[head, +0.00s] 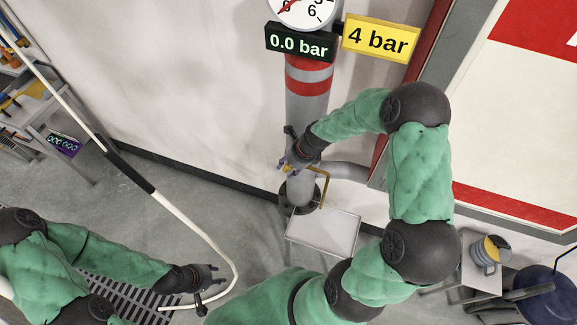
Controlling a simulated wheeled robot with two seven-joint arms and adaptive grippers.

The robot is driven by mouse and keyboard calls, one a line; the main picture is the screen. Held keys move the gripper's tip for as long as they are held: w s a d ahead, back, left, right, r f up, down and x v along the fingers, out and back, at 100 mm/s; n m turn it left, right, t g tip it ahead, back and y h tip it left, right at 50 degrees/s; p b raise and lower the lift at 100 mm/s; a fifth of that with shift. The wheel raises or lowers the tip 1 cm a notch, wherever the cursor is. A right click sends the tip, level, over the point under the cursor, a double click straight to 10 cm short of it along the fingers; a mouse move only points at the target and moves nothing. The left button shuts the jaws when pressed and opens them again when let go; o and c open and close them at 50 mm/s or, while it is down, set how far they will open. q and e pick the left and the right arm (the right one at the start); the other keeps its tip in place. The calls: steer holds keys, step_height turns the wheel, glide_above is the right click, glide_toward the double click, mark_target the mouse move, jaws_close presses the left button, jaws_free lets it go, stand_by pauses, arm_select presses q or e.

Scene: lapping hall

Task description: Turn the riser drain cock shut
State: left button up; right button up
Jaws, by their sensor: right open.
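The riser (307,108) is a grey upright pipe with red bands, standing against the wall. My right gripper (289,158) is open at the riser's lower part, with its fingers around or right beside a small yellow piece that seems to be the drain cock (288,168). The gripper hides most of the cock, so I cannot tell its handle's angle or any contact. A thin brass drain pipe (325,188) bends down beside it. My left gripper (216,276) looks open and empty, low over the floor at the lower left, away from the riser.
A gauge (305,12) and a display reading 0.0 bar (300,43) sit above, beside a yellow 4 bar sign (381,39). A pale tray (325,230) is under the drain pipe. A stool with a mug (487,255) stands right.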

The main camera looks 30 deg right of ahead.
jaws_close()
steer(key=shift+f+b, duration=0.1)
steer(key=shift+b, duration=0.3)
stand_by(0.6)
steer(key=shift+f+t+b, duration=0.1)
steer(key=shift+t+b, duration=0.2)
steer(key=shift+b, duration=0.55)
steer(key=t+y+b, duration=0.3)
steer(key=t+b, duration=0.1)
steer(key=b, duration=1)
steer(key=t+y+b, duration=0.3)
steer(key=y+b, duration=0.1)
steer(key=b, duration=0.9)
steer(key=shift+w+a+t+b, duration=0.15)
steer(key=shift+w+t+b, duration=0.05)
steer(key=shift+t+b, duration=0.2)
steer(key=shift+r+t+y+b, duration=0.45)
steer(key=shift+t+y+b, duration=0.35)
steer(key=shift+b, duration=0.65)
